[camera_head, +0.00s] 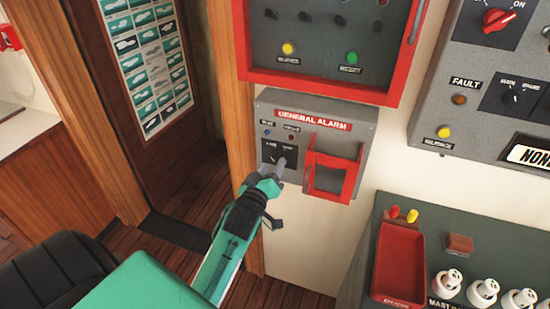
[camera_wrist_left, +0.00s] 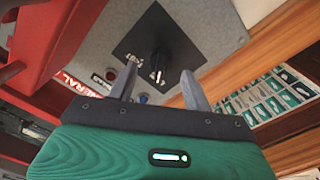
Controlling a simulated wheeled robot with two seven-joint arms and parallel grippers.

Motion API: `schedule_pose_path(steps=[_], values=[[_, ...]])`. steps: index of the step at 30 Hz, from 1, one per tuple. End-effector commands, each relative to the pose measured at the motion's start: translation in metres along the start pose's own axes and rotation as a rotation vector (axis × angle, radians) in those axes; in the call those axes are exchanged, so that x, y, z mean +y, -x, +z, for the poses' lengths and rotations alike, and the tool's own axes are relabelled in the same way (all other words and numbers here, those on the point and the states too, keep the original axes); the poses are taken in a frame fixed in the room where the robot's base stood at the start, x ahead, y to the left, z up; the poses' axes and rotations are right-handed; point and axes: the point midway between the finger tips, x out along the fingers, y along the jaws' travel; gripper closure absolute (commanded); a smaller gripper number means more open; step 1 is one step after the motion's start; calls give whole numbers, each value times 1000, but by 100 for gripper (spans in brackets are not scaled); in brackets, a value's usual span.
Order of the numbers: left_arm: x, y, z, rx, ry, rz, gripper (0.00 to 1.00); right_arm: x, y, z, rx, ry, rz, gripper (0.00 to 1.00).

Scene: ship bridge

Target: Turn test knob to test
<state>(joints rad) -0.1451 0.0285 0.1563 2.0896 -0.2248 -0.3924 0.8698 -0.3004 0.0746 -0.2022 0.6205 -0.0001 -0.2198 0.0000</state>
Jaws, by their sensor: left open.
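The grey GENERAL ALARM box (camera_head: 354,115) is on the wall in the head view. A black plate on its left part bears the test knob, which is mostly hidden there by my left gripper (camera_head: 279,163). The left wrist view shows the black knob (camera_wrist_left: 159,64) with a white pointer mark on its dark plate (camera_wrist_left: 182,50). My left gripper (camera_wrist_left: 158,84) is open, its two grey fingers apart on either side of the knob in that view. I cannot tell whether they touch it. My right gripper is not in view.
A red hinged frame (camera_head: 333,170) sticks out just right of the knob plate. A red-rimmed panel (camera_head: 318,88) is above. A wooden door post (camera_head: 236,100) stands left. A console with a red tray (camera_head: 400,262) is at lower right.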

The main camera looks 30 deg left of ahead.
Motion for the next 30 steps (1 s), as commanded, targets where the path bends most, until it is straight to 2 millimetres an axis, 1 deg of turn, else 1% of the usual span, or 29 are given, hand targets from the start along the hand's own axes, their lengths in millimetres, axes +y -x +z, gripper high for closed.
schedule_pose_path(steps=[1, 3, 7, 11, 18, 20, 21, 25, 30], values=[[1, -8, -2, 0, -1, 0, 50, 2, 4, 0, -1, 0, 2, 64], [1, -17, -2, 0, 0, 0, 50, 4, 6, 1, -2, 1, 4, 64], [1, -28, -1, 0, 0, 0, 50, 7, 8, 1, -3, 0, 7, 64], [0, -32, 0, -1, -1, -1, 50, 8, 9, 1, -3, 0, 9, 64], [0, -32, 0, -1, 0, -1, 50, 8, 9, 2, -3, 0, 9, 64], [0, -32, 0, -1, 0, 0, 60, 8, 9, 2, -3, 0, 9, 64], [0, -32, 0, -1, 0, 0, 68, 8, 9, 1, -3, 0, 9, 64], [0, -32, 0, -1, 0, 0, 93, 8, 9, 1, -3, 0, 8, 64], [0, -32, 0, -1, -4, -1, 94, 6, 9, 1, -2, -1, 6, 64]])
